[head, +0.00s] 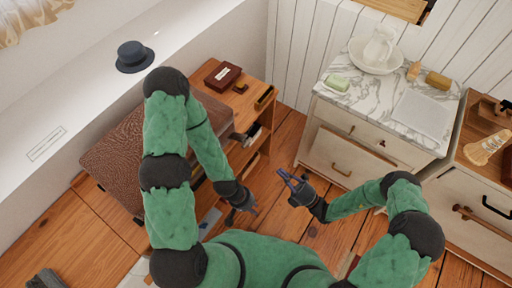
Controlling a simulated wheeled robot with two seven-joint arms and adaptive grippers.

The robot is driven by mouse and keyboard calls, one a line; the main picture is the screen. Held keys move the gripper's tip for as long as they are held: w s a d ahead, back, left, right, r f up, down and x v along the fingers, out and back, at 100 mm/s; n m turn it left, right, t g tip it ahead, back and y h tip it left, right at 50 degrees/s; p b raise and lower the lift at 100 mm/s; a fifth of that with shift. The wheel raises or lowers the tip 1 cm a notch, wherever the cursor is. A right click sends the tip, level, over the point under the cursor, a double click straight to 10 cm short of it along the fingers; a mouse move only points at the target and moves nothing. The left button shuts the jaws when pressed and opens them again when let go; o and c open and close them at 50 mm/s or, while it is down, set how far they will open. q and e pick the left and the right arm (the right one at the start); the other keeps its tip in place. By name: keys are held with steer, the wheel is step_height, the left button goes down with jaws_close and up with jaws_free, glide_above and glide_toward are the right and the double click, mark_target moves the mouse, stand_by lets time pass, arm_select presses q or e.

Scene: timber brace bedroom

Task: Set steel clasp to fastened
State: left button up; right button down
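A large brown leather case (118,158) lies on a wooden bench at the left, partly hidden behind my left arm. I cannot make out a steel clasp on it or elsewhere; the case's near right side is largely covered by my arm. My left gripper (246,211) hangs over the floor to the right of the case, apart from it and apparently empty; its fingers are too small and dark to read. My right gripper (285,174) is just to the right and higher in the picture, its fingers apart and empty, pointing up and left.
A wooden shelf unit (262,78) with a dark red box (223,75) stands behind the case. A blue hat (134,56) sits on the white ledge. A marble-topped washstand (335,100) and a drawer cabinet (455,205) stand at the right. Wooden floor (268,185) shows between them.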

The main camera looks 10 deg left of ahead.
steer(key=b, duration=0.2)
glide_toward(246, 140)
steer(key=x, duration=0.5)
steer(key=shift+a+f, duration=0.1)
steer(key=shift+a, duration=0.2)
steer(key=shift+r+h+p, duration=0.3)
steer(key=shift+r+p, duration=0.05)
steer(key=shift+p, duration=0.55)
steer(key=shift+w, duration=0.1)
